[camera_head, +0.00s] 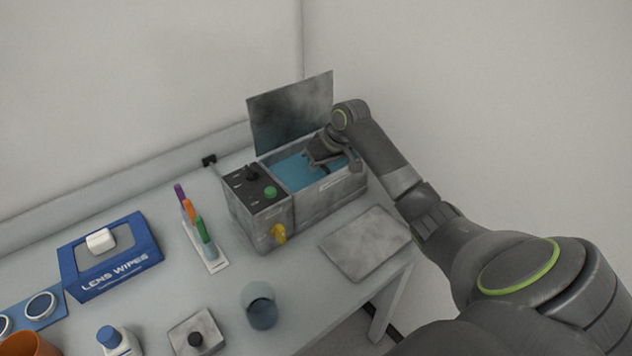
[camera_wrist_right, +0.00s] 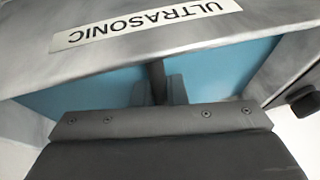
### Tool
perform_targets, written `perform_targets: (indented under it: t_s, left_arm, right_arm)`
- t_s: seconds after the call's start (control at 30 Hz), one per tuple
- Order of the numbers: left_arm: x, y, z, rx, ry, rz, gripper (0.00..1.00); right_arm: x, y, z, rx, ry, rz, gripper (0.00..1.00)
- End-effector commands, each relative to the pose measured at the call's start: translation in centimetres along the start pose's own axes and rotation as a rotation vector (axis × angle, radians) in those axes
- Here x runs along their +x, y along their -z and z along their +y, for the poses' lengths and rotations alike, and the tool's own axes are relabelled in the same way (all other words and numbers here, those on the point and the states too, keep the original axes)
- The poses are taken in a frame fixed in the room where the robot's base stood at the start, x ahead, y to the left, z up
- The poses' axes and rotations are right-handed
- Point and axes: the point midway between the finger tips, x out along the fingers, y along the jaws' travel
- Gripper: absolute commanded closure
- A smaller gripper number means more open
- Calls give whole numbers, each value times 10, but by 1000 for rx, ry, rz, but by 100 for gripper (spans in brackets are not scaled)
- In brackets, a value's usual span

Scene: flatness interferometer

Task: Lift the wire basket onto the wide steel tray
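The ultrasonic bath (camera_head: 325,197) is a grey metal box with blue liquid inside and its lid raised. My right gripper (camera_head: 322,158) reaches down into its opening. In the right wrist view my two fingertips (camera_wrist_right: 158,92) stand apart, with a dark upright bar (camera_wrist_right: 157,80) between them. The bar may be part of the wire basket, whose mesh I cannot make out. Whether the fingers press on the bar is unclear. The wide steel tray (camera_head: 368,243) lies flat and empty in front of the bath. My left gripper is not in view.
The raised lid (camera_head: 291,110) stands behind the bath. A control box (camera_head: 257,197) with knobs and a yellow tap (camera_head: 278,235) adjoins it. The table's edge runs just beyond the tray.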

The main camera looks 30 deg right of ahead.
Motion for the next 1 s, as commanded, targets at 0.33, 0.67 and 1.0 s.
perform_targets:
  t_s: [0.33, 0.67, 1.0]
  left_arm:
    - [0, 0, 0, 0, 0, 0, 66]
    - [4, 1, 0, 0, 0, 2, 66]
    - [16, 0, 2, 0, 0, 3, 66]
  right_arm:
    - [-1, 1, 0, -1, 0, 2, 100]
    - [-19, 9, -3, -2, -2, 6, 100]
    - [-83, 36, -17, -3, -2, 7, 100]
